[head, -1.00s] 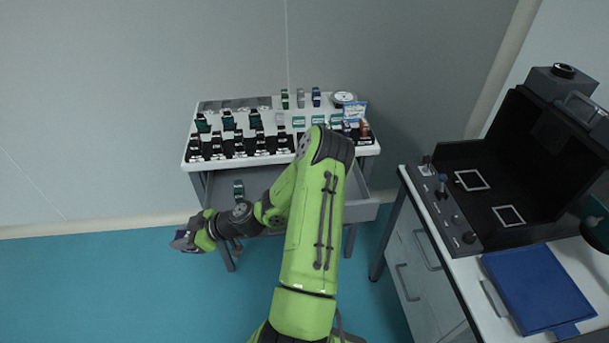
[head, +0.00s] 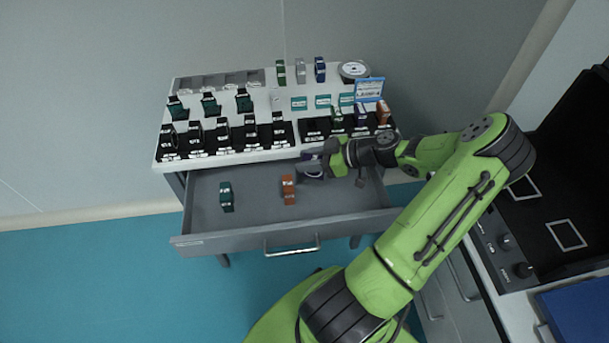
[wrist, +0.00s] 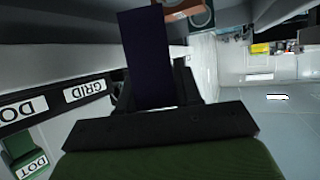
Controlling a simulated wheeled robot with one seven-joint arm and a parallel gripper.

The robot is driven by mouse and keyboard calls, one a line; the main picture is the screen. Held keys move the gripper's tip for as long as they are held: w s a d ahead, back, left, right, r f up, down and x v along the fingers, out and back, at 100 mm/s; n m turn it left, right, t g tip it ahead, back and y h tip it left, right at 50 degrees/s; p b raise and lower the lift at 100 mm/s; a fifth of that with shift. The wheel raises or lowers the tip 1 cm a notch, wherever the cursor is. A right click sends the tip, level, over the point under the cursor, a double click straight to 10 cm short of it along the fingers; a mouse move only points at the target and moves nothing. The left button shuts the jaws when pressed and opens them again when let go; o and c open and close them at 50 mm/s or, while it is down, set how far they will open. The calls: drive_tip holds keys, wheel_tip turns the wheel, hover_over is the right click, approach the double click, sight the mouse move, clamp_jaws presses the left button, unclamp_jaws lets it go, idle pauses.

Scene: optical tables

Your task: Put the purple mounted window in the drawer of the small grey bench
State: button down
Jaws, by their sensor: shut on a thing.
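The purple mounted window (head: 311,167) is held in my gripper (head: 324,161), over the right part of the open drawer (head: 335,219) of the small grey bench (head: 165,154). In the wrist view the window is a dark purple upright block (wrist: 147,58) between the fingers (wrist: 150,98). My gripper is shut on it and lies nearly level, reaching in from the right. Whether the window touches the drawer floor I cannot tell. An orange mounted piece (head: 289,189) stands in the drawer just left of the window. A green mounted piece (head: 226,196) stands farther left.
The bench top above the drawer holds several labelled mounted optics (head: 222,132) and a round reel (head: 353,70). The drawer floor is clear between the green and orange pieces.

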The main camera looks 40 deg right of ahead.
wheel_tip(320, 180, down, 8)
drive_tip(key=shift+f+b, duration=0.1)
drive_tip(key=shift+b, duration=1)
drive_tip(key=c, duration=0.8)
unclamp_jaws()
drive_tip(key=shift+a, duration=0.1)
drive_tip(key=shift+o, duration=0.2)
